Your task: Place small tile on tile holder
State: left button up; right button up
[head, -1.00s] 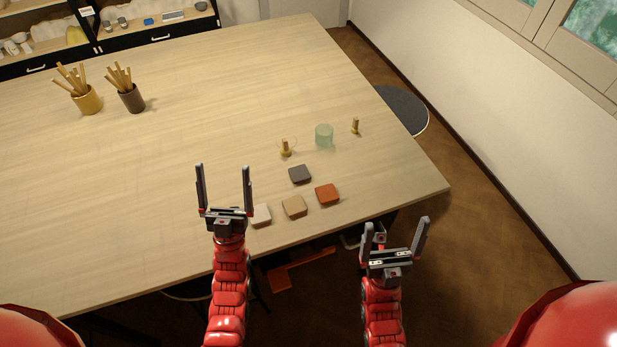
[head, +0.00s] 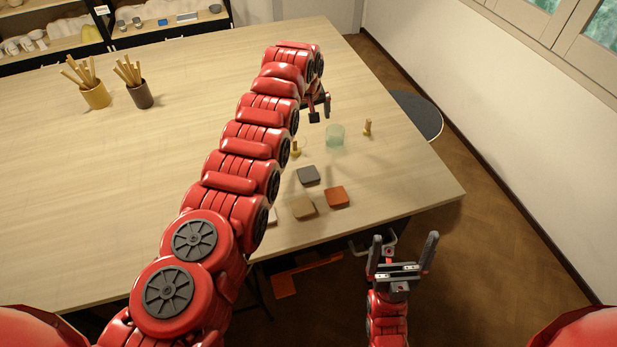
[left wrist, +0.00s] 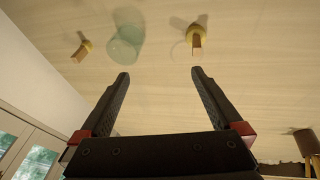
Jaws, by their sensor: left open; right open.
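Several small square tiles lie flat near the table's front right: a dark grey one (head: 308,175), an orange one (head: 337,197), a tan one (head: 303,207) and a pale one (head: 272,216) mostly hidden by my left arm. I cannot tell which thing is the tile holder. My left gripper (head: 318,108) points down over the table behind the tiles; the left wrist view shows its fingers (left wrist: 160,76) apart with nothing between them. My right gripper (head: 405,245) is open and empty in front of the table edge, apart from the tiles.
A translucent green cup (head: 335,136) stands between two short wooden pegs on yellow bases, one left (head: 296,149) and one right (head: 367,128). Two pots of sticks, yellow (head: 96,95) and brown (head: 141,95), stand far left. A dark stool (head: 415,113) is beyond the right edge.

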pick_arm(q)
jog(key=s+r+g, duration=0.3)
jog(key=s+r, duration=0.2)
jog(key=s, duration=0.4)
jog(key=y+b, duration=0.1)
jog(key=b, duration=0.3)
send_over(309, 175)
jog(key=shift+g, duration=0.4)
notch_tip(309, 175, down, 11)
jog(key=shift+d+r, duration=0.1)
jog(key=shift+d, duration=0.05)
jog(key=shift+w+f, duration=0.1)
jog(key=shift+f, duration=0.35)
jog(key=shift+f+p, duration=0.5)
jog(key=shift+p, duration=0.2)
jog(key=shift+s+a+f+p, duration=0.2)
jog(key=shift+s+f+p, duration=0.05)
jog(key=shift+f+p, duration=0.45)
jog(key=shift+f, duration=0.7)
jog(key=shift+w+f, duration=0.1)
jog(key=shift+f, duration=0.6)
jog(key=c, duration=1.4)
